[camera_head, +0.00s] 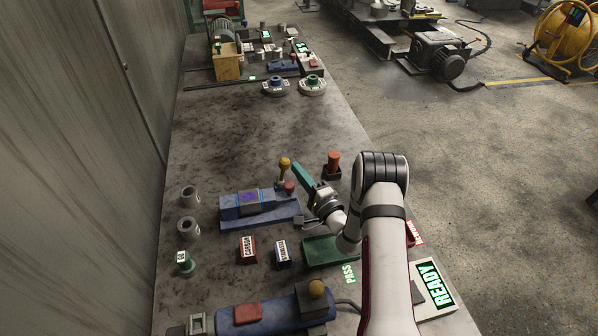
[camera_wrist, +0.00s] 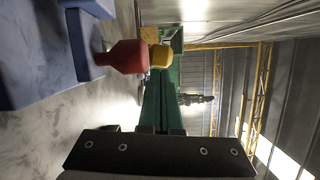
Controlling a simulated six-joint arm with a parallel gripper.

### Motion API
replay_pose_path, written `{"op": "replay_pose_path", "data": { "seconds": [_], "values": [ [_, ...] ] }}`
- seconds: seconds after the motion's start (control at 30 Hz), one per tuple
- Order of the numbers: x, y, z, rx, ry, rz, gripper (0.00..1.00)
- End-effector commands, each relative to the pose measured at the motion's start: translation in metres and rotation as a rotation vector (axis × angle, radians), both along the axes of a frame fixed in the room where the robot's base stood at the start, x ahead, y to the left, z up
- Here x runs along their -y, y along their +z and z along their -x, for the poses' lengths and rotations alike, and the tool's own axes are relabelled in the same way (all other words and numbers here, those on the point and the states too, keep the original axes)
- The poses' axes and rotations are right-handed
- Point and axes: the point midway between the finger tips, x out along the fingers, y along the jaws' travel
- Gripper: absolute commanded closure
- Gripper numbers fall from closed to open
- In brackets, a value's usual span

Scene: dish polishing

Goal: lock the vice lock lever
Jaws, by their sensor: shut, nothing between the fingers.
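My gripper (camera_head: 298,168), with green fingers, is shut and empty just right of both knobs.
A red cylinder in a dark holder (camera_head: 333,162) stands right of my gripper. Red (camera_head: 247,249) and blue (camera_head: 282,254) labelled blocks and a green tray (camera_head: 320,251) lie in front. A blue machine (camera_head: 270,312) stands nearer. The bench behind the vice (camera_head: 250,140) is clear.

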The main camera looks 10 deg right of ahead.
Motion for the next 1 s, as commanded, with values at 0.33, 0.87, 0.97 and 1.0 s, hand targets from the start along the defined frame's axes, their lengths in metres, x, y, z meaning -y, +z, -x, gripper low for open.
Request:
{"op": "replay_pose_path", "data": {
  "seconds": [0.33,0.87,0.97,1.0],
  "values": [
    [-0.005,0.003,0.000,0.000,0.001,0.064,1.00],
    [-0.022,0.011,0.000,0.001,0.003,0.280,1.00],
    [-0.028,0.012,0.000,0.001,0.002,0.362,1.00],
    [-0.031,0.013,0.000,0.001,0.003,0.396,1.00]
  ]
}}
